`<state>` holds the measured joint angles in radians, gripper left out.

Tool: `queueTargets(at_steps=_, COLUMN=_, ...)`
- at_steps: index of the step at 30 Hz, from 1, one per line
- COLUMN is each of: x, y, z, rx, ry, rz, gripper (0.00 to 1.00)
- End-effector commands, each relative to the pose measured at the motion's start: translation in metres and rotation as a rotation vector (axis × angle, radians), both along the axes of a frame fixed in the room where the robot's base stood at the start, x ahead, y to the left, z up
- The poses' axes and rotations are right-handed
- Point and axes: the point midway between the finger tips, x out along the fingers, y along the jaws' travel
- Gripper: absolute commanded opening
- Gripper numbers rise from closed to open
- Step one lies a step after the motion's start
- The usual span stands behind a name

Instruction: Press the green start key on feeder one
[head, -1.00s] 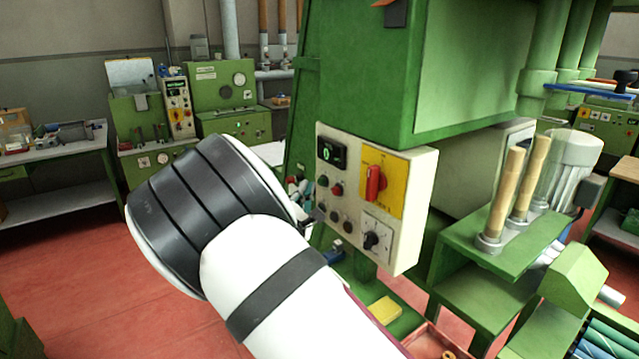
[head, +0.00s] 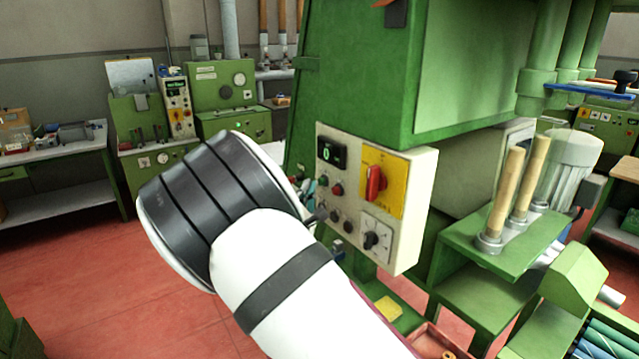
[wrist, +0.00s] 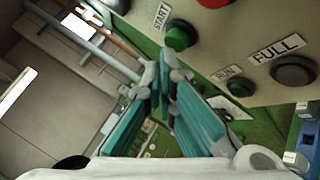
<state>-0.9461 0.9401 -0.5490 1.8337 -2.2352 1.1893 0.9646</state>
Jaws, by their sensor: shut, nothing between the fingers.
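The cream control panel (head: 410,230) is fixed to a green machine, with a lit display (head: 331,154) reading 0. The green start key (head: 323,181) sits below the display, and it shows in the wrist view (wrist: 179,38) beside a START label. My gripper (wrist: 165,62) is shut and empty, its fingertips just below and left of the green key in the wrist view. I cannot tell whether they touch it. In the head view my wrist hides most of the gripper. No feeder number is readable.
A red key (wrist: 213,3) sits by the start key; dark FULL (wrist: 295,72) and RUN (wrist: 237,86) keys are lower right in the wrist view. The panel also has a red rotary switch (head: 375,184) on yellow and a black knob (head: 371,240).

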Motion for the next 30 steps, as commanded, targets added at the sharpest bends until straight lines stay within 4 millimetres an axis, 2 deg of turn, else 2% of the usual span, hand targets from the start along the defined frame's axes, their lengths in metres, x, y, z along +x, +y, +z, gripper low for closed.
queueTargets(at_steps=30, x=0.0053, y=-0.0080, z=0.0002, rx=0.000, ry=-0.001, rz=-0.001, gripper=0.00)
